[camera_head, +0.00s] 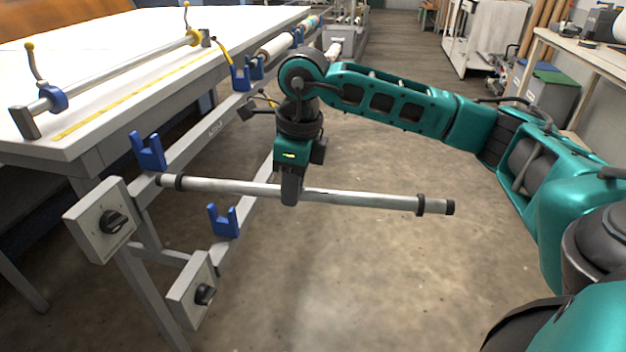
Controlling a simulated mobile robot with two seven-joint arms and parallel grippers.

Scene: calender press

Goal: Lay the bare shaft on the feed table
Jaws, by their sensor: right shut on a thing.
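My right gripper (291,190) is shut around the middle of the bare shaft (365,200). The shaft is a grey metal bar with black collars near both ends, held almost level in the air. Its left end is close to the blue cradle (148,152) at the table side; I cannot tell whether they touch. The white feed table (110,60) is at the upper left, behind and left of the shaft. My left gripper is not in view.
Another bar (130,82) with yellow-knobbed levers runs along the table edge beside a yellow tape. A lower blue cradle (223,221) sits beneath the shaft. Two grey dial boxes stick out, an upper one (84,222) and a lower one (190,292).

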